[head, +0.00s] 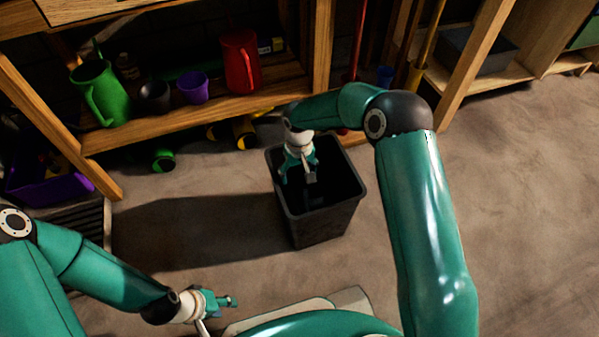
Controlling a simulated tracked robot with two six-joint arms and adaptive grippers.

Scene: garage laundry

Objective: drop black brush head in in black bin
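The black bin (322,222) stands on the floor in the middle of the head view, with its open top facing up. My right gripper (299,178) points down over the bin's opening, towards its left rear side. Its fingers look spread apart. A small dark grey shape shows below and beside the fingers against the black interior; I cannot tell whether it is the black brush head, part of the gripper or something in the bin. My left gripper (228,301) is low at the bottom left, away from the bin; its finger opening is unclear.
A wooden shelf (200,108) behind the bin holds a green jug (101,94), a purple cup (194,88) and a red jug (240,62). A purple crate (48,187) sits at the left. The floor right of my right arm is clear.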

